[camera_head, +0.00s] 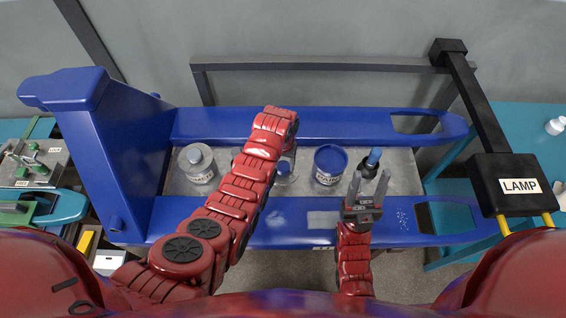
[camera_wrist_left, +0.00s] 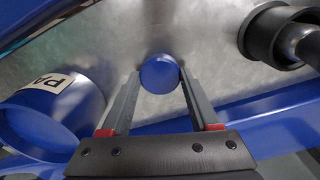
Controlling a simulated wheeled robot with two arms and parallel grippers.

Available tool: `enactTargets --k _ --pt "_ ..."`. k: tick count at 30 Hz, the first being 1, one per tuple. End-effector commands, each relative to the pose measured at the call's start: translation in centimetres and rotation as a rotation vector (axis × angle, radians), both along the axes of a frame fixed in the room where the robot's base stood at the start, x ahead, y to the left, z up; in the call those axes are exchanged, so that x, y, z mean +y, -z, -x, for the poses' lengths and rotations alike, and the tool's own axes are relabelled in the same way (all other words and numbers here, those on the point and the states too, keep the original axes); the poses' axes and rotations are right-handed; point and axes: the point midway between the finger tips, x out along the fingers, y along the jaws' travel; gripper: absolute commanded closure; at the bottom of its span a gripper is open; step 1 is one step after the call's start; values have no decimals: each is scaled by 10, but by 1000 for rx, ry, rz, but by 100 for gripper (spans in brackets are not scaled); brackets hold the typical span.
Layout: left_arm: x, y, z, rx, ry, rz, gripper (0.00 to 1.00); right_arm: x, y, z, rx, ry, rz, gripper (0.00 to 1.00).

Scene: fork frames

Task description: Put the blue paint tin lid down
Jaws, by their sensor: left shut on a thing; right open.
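The blue paint tin lid (camera_wrist_left: 160,74) is a small round blue disc between the fingertips of my left gripper (camera_wrist_left: 158,80). The gripper is shut on it, above or at the grey metal surface; I cannot tell whether the lid touches it. In the head view my left arm hides most of this gripper, and a small blue round top (camera_head: 283,167) shows beside the arm. The blue paint tin (camera_head: 330,164) stands to the right, with its label partly visible; it also shows in the left wrist view (camera_wrist_left: 50,118). My right gripper (camera_head: 368,182) is open, in front of a dark holder with a blue-topped item (camera_head: 373,157).
A pale labelled tin (camera_head: 197,165) stands left on the grey plate (camera_head: 405,170). Blue rails (camera_head: 310,122) run behind and in front of the plate. A blue upright (camera_head: 115,150) closes the left side. A black lamp (camera_head: 517,185) stands at right. A dark cup (camera_wrist_left: 285,40) shows in the left wrist view.

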Motion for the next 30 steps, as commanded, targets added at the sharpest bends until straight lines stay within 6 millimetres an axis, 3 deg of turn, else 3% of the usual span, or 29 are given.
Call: enactTargets --k 5,6,11,23,30 --pt "0 4 0 0 0 0 94 0 4 0 0 0 0 50" --pt "0 4 0 0 0 0 35 0 3 0 0 0 0 50" --pt "0 3 0 0 0 0 8 0 3 0 0 0 0 50" --pt "0 -2 -1 -2 0 1 8 0 2 0 0 0 0 50" --pt "0 -29 -1 -5 0 1 8 0 12 0 0 0 0 50"
